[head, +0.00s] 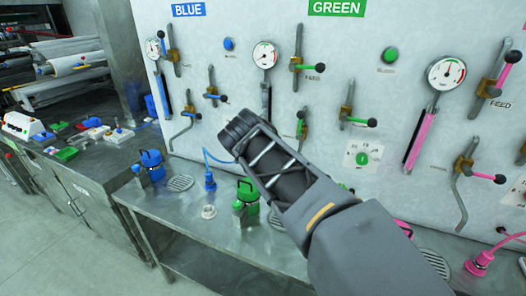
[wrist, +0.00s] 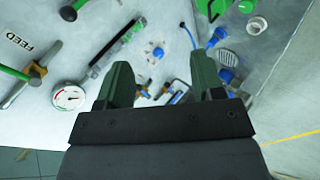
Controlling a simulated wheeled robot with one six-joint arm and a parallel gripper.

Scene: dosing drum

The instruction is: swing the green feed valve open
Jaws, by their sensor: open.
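The green feed valve (head: 297,62) is on the white panel under the GREEN sign, with a brass body on an upright grey pipe. In the wrist view, a brass valve with a green handle (wrist: 35,72) shows at the left edge beside a FEED label, partly cut off. My gripper (wrist: 162,84) is open, its two dark green fingers apart with nothing between them. It is clear of that valve, which lies to its left. The head view does not show the fingertips clearly; my arm hides part of the panel.
A round gauge (head: 264,55) is left of the green feed valve. The blue section is at left, the pink at right. A steel bench (head: 190,215) below holds a green canister (head: 246,202) and a blue one (head: 151,165).

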